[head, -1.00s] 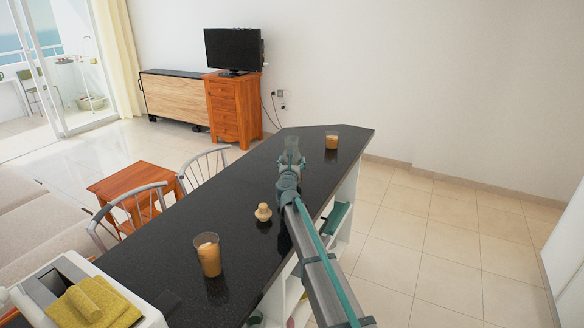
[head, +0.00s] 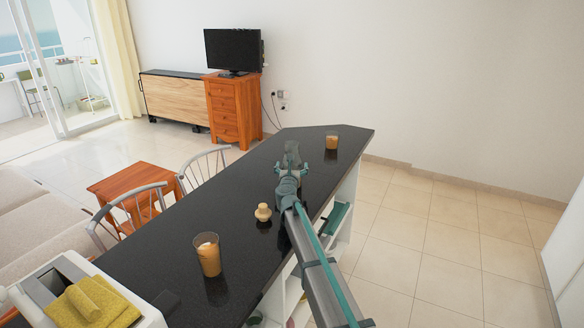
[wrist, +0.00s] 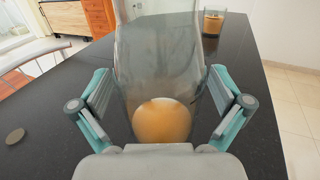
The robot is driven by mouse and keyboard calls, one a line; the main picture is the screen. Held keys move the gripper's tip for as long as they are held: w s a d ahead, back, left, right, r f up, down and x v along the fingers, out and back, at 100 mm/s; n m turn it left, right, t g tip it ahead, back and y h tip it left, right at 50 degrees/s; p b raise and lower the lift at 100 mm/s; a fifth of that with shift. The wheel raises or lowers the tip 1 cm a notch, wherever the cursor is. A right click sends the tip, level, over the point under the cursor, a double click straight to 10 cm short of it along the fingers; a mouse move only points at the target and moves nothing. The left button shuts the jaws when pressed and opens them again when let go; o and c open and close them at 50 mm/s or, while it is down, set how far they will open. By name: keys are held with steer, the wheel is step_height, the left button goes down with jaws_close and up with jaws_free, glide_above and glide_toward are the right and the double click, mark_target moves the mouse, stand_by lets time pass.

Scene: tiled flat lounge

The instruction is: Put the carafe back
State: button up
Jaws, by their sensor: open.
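The clear glass carafe (wrist: 158,55) stands upright on the dark counter (head: 190,240) and fills the middle of the wrist view. A round orange-brown shape shows low in its glass. In the head view the carafe (head: 291,148) is small, just beyond my gripper (head: 290,168), which partly hides it. In the wrist view my gripper (wrist: 160,92) is open, with one finger on each side of the carafe's lower part. Whether either finger touches the glass is unclear. A small round beige stopper-like piece (head: 263,212) stands on the counter, left of my arm.
One tumbler of brown drink (head: 332,140) is at the counter's far end, right of the carafe. Another tumbler (head: 207,255) stands at the near left. Chairs (head: 130,212) line the left side.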

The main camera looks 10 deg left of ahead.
steer(key=shift+r, duration=0.1)
steer(key=shift+s, duration=0.15)
steer(key=s+b, duration=0.1)
steer(key=s, duration=1)
steer(key=shift+s+d+b, duration=0.15)
steer(key=shift+s+b, duration=0.15)
steer(key=shift+s, duration=0.1)
steer(key=shift+r, duration=0.15)
